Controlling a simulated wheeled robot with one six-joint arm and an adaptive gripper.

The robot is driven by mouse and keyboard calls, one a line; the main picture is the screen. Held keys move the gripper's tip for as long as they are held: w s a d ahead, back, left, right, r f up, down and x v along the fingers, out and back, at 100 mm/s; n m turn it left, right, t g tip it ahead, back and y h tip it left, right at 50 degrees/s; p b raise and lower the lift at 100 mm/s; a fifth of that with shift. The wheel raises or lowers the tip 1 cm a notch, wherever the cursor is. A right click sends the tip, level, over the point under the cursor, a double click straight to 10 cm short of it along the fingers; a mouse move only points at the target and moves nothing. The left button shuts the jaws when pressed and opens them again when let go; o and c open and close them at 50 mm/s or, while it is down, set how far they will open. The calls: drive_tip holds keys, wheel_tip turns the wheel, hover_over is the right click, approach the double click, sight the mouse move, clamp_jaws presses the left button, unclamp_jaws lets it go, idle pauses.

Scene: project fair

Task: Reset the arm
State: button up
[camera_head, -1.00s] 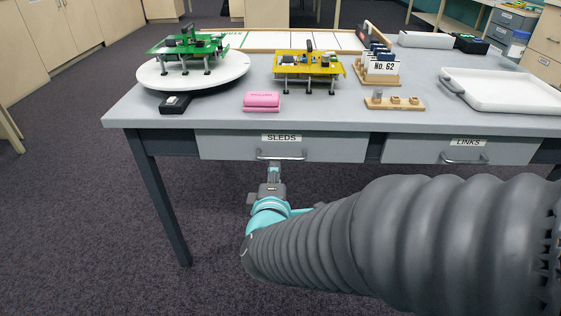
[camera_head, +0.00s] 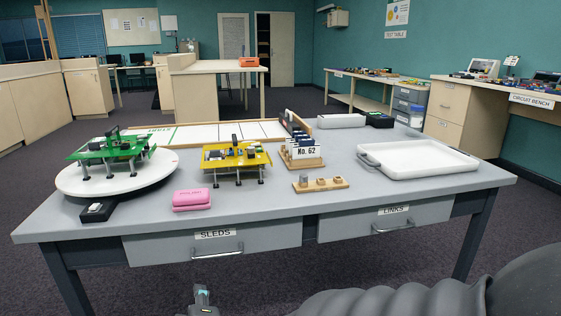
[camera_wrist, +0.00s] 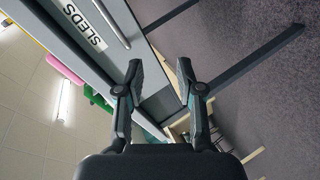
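My gripper (camera_head: 202,291) shows at the bottom edge of the head view, below and apart from the handle (camera_head: 218,253) of the SLEDS drawer (camera_head: 160,248). In the wrist view its two fingers (camera_wrist: 159,68) stand apart with nothing between them. The SLEDS drawer looks closed. The handle shows at the top of the wrist view (camera_wrist: 104,20), beyond the fingers. My ribbed grey arm reaches in from the lower right of the head view, and most of it is out of frame.
The LINKS drawer (camera_head: 375,222) is closed.

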drive_tip(key=s+a+f+m+g+y, duration=0.2)
drive_tip(key=s+a+f+g, duration=0.15)
drive_tip(key=s+g, duration=0.2)
drive_tip(key=s+d+m+g+h, duration=0.1)
drive_tip(key=s+d+m+g, duration=0.2)
drive_tip(key=s+d+m, duration=0.15)
drive_tip(key=d+r+m+h, duration=0.2)
drive_tip(key=d+r+m, duration=0.1)
drive_tip(key=d, duration=0.8)
drive_tip(key=s+d+r+m+t+h, duration=0.1)
drive_tip(key=d+r+m+h, duration=0.1)
drive_tip(key=d, duration=0.8)
drive_tip(key=s+d+r+m+h, duration=0.1)
drive_tip(key=d+r+m+h, duration=0.1)
drive_tip(key=d+m, duration=0.4)
drive_tip(key=d+r, duration=0.1)
drive_tip(key=d, duration=0.4)
drive_tip(key=shift+d+r, duration=0.3)
drive_tip(key=shift+r, duration=0.1)
